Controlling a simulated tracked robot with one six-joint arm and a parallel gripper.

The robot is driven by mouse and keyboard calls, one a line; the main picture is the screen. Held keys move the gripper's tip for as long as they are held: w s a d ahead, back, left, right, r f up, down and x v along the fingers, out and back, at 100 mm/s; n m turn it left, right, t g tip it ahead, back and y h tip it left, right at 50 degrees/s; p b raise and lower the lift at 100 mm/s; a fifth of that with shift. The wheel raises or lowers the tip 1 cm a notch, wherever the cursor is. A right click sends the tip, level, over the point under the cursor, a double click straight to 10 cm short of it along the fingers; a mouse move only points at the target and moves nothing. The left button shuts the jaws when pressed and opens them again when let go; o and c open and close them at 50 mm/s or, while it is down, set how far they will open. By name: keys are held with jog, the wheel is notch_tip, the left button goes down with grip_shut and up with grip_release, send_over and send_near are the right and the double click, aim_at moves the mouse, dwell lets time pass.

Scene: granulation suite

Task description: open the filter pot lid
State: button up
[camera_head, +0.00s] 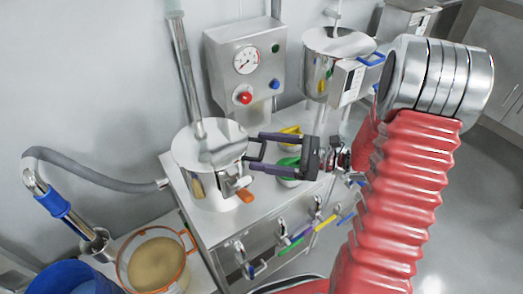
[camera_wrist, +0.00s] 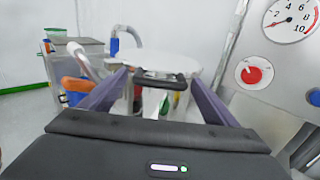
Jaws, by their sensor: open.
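The filter pot (camera_head: 212,185) is a steel cylinder on the steel bench at left centre, with a flat round lid (camera_head: 188,152) that looks closed. The lid also shows in the wrist view (camera_wrist: 192,64) as a pale disc. A dark bar handle (camera_wrist: 160,77) juts from the lid's near edge towards me. My gripper (camera_head: 258,152) comes in from the right at the handle. Its two purple-grey fingers are apart, one on each side of the handle in the wrist view (camera_wrist: 157,84). I cannot tell whether they touch it. An orange-ended fitting (camera_head: 243,192) is on the pot's front.
A gauge panel (camera_head: 244,62) with a red knob stands behind the pot. A second steel vessel (camera_head: 318,75) is at the back right. Yellow and green bowls (camera_head: 287,163) sit under my gripper. A grey hose (camera_head: 90,170), an orange-rimmed sieve (camera_head: 157,262) and a blue drum (camera_head: 62,278) are at left.

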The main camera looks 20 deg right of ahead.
jog(key=shift+w+a, duration=0.2)
jog(key=shift+a, duration=0.2)
jog(key=c, duration=1.3)
jog(key=shift+a, duration=0.2)
jog(key=shift+c, duration=0.4)
jog(key=shift+d, duration=0.15)
